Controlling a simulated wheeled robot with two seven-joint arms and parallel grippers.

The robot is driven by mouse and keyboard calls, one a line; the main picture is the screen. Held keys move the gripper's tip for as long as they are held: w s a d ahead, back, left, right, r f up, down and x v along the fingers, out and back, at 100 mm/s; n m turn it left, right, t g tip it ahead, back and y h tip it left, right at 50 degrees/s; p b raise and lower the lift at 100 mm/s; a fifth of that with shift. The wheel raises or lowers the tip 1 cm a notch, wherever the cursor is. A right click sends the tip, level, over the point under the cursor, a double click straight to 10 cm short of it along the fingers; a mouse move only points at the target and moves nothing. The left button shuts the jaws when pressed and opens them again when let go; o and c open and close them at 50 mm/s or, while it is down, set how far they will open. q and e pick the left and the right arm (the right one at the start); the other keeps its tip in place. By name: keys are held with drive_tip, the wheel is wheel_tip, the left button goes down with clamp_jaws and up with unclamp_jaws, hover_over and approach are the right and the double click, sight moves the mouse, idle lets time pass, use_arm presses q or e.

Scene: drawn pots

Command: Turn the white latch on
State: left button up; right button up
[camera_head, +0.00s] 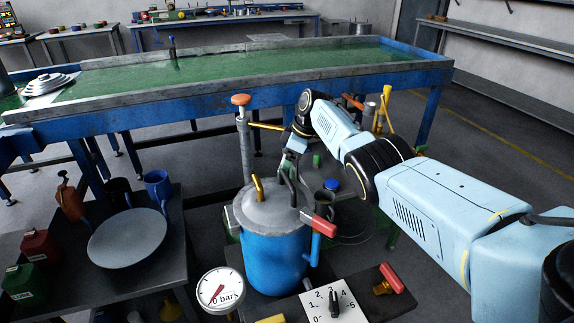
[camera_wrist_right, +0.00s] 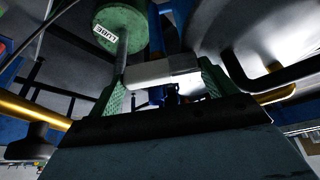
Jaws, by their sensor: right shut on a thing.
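The white latch (camera_wrist_right: 160,71) shows in the right wrist view as a pale bar on a thin grey stem. My right gripper (camera_wrist_right: 163,84) has its green-padded fingers closed on the two ends of this bar. In the head view my right gripper (camera_head: 291,158) is just behind and above the grey lid of a blue pot (camera_head: 272,262). There the latch is too small and too covered to make out. My left gripper is in neither view.
A round green part (camera_wrist_right: 122,28) with a label is close to the latch. A gauge (camera_head: 220,290), a dial plate (camera_head: 333,304) and a red-handled valve (camera_head: 390,279) stand in front. A plate (camera_head: 127,238) lies on the left table. A long green-topped bench (camera_head: 240,62) is behind.

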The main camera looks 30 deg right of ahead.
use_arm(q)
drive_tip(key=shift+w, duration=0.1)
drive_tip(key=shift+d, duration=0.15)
use_arm(e)
drive_tip(key=o, duration=0.9)
drive_tip(key=shift+c, duration=0.2)
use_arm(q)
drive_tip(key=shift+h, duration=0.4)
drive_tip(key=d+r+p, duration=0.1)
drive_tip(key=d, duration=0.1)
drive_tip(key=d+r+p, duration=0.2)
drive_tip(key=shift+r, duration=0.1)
use_arm(e)
drive_tip(key=v, duration=1.3)
drive_tip(key=shift+r, duration=0.25)
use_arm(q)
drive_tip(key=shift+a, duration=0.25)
